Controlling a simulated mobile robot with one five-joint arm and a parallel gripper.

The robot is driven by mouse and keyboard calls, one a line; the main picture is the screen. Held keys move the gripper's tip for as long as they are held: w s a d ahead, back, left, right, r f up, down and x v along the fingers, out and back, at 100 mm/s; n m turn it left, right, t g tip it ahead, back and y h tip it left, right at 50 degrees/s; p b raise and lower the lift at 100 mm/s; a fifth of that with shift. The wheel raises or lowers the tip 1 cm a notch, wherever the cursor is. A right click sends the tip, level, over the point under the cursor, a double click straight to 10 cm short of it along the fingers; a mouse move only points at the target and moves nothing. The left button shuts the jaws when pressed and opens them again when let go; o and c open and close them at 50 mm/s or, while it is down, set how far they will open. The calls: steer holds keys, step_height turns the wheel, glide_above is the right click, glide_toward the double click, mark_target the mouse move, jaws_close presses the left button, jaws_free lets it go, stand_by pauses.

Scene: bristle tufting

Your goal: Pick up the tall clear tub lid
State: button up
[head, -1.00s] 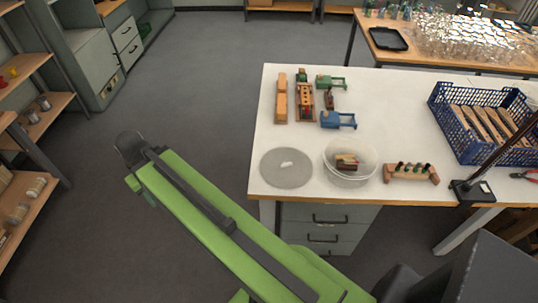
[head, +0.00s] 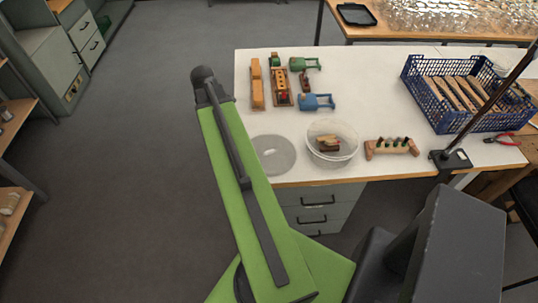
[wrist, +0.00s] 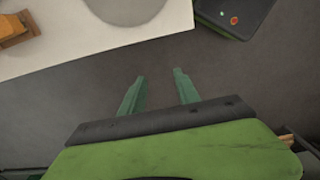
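A flat, translucent grey round lid (head: 273,153) lies on the white table near its front left edge. My arm covers part of its left side in the head view. Part of this grey disc (wrist: 125,5) shows at the top of the wrist view. A clear round tub (head: 332,150) stands to its right with small wooden pieces inside. My gripper (wrist: 156,82) is open and empty, its two green fingers apart over the dark floor, short of the table edge. In the head view its fingers are hidden behind my arm.
Wooden toy vehicles (head: 281,88) stand behind the lid. A wooden peg block (head: 392,148), a blue crate (head: 450,110) and a dark stand (head: 450,158) are to the right. Drawers (head: 315,205) sit under the table. The floor to the left is clear.

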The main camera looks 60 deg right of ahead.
steer(key=s+d+n, duration=0.4)
steer(key=s+d, duration=1)
steer(key=d, duration=0.2)
steer(key=b, duration=1.2)
glide_above(271, 150)
step_height(271, 150, down, 12)
steer(key=shift+s+d+f, duration=0.1)
steer(key=shift+d, duration=0.05)
steer(key=f+b, duration=0.5)
steer(key=shift+a, duration=0.2)
steer(key=shift+r, duration=0.15)
jaws_close()
